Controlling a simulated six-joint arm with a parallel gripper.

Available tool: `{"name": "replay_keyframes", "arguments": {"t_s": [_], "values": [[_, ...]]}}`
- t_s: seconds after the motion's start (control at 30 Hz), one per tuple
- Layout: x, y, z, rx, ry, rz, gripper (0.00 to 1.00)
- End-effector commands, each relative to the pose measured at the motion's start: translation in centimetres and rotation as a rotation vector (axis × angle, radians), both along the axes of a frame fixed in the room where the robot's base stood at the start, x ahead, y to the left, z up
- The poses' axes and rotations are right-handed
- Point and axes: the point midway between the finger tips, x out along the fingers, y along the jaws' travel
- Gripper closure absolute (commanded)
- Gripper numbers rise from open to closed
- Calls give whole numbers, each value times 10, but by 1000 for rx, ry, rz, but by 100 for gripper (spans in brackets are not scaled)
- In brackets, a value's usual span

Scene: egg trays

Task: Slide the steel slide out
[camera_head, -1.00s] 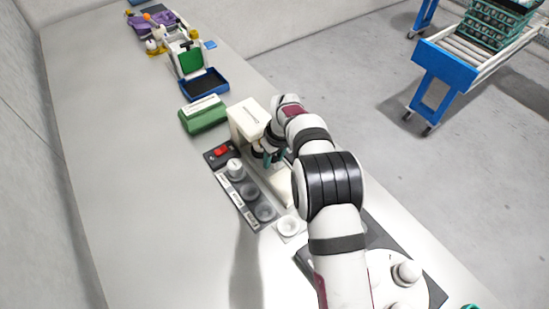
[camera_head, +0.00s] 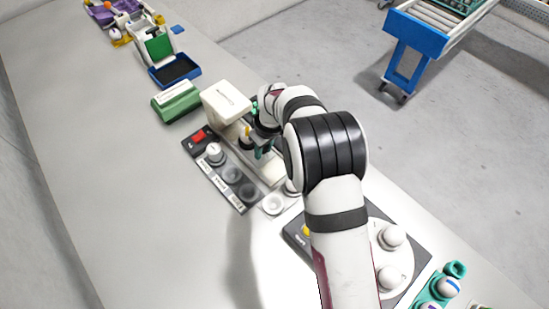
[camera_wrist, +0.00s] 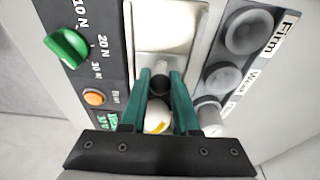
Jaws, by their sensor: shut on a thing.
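In the wrist view, the steel slide (camera_wrist: 165,28) is a pale, shiny plate in a channel beside the black control panel. My gripper (camera_wrist: 160,84) has two teal fingers, shut on a small dark round knob (camera_wrist: 160,86) at the slide's near end. A white egg with a yellow mark (camera_wrist: 158,117) shows between the fingers, below the knob. In the head view my gripper (camera_head: 260,148) is beside the white tester housing (camera_head: 226,103). My arm hides much of the slide there.
The control panel has a green knob (camera_wrist: 66,47) and an orange button (camera_wrist: 93,97). A strip of labelled grey cups (camera_wrist: 247,32) lies on the other side, one holding a white piece (camera_wrist: 209,113). A green box (camera_head: 177,102) stands behind. The bench's left side is clear.

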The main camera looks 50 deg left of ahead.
Motion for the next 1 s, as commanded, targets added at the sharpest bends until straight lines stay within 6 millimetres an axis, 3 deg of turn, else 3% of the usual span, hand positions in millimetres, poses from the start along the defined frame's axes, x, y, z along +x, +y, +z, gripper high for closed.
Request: {"name": "replay_keyframes", "arguments": {"t_s": [0.63, 0.67, 0.8, 1.0], "values": [[1, -43, 1, 2, -3, 0, 100], [1, -44, 1, 2, -3, 0, 69], [1, -43, 1, 2, -3, 0, 44], [1, -43, 0, 1, -1, 1, 44]]}}
